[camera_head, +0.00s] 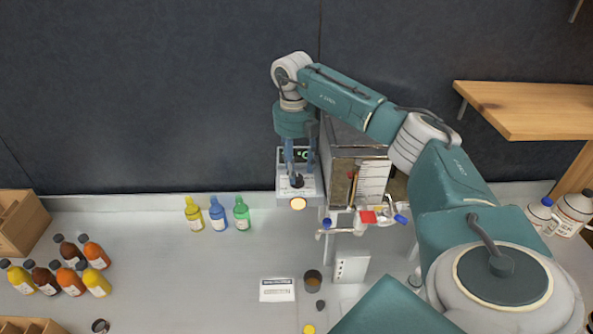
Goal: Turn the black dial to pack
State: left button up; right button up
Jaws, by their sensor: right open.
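The black dial (297,181) sits on the front of a pale control box (309,189), below a small dark display with green digits (302,155). My right gripper (299,164) hangs down in front of the box, with its fingers apart on either side just above the dial. The fingers partly cover the display and the box. I cannot tell whether a fingertip touches the dial. The dial's marks are too small to read. My left gripper is not in view.
The metal evaporator (358,160) stands right of the box, with red and blue handled valves (368,216) in front. Yellow, blue and green bottles (218,214) stand to the left. A brown cup (313,281) and a printed card (277,290) lie nearer.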

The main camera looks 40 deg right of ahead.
notch_tip(320, 180, up, 10)
jog(key=shift+w+a, duration=0.15)
dwell(0.7)
